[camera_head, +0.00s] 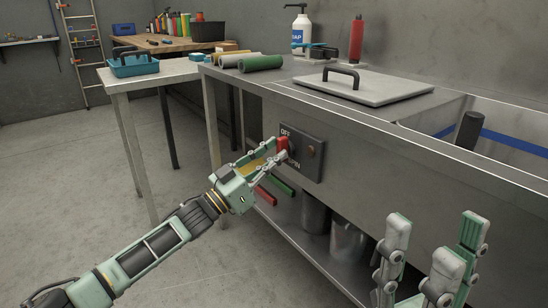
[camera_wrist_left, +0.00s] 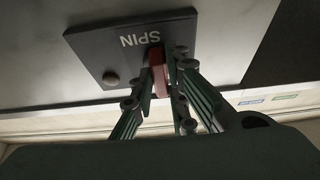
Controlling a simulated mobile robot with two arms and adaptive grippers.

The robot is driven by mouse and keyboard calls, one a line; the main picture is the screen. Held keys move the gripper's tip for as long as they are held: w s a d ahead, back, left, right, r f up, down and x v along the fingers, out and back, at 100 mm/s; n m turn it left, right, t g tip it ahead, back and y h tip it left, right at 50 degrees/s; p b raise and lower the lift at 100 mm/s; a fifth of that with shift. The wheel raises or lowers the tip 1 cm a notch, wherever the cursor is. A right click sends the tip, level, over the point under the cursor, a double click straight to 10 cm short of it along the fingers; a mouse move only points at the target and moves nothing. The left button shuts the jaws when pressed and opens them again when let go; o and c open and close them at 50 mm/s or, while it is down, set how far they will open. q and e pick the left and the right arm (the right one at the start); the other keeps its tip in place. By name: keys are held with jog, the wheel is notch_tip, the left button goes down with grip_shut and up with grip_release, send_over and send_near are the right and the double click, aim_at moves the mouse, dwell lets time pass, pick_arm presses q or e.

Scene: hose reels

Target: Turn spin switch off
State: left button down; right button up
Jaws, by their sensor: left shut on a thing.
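The spin switch is a dark panel (camera_head: 304,149) on the front of the metal counter, marked OFF above and SPIN below, with a red handle (camera_head: 283,146) at its left and a small round knob (camera_head: 312,150) at its right. My left gripper (camera_head: 279,150) is shut on the red handle. In the left wrist view the panel (camera_wrist_left: 105,50) appears upside down, and the red handle (camera_wrist_left: 158,72) sits between the fingers of my left gripper (camera_wrist_left: 163,75). My right gripper (camera_head: 430,262) is open and empty at the lower right, apart from the counter.
The metal counter (camera_head: 300,100) carries a lidded plate with a black handle (camera_head: 362,86), a green roll (camera_head: 262,63), a soap bottle (camera_head: 301,28) and a red bottle (camera_head: 356,40). A shelf below holds metal canisters (camera_head: 347,243). The floor at left is clear.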

pick_arm(q)
jog(key=c, duration=1.7)
grip_release()
jog(key=shift+s+a+f, duration=0.1)
jog(key=v, duration=1.1)
jog(key=shift+s+a+f, duration=0.15)
jog(key=shift+s+a, duration=0.05)
jog(key=shift+a, duration=0.15)
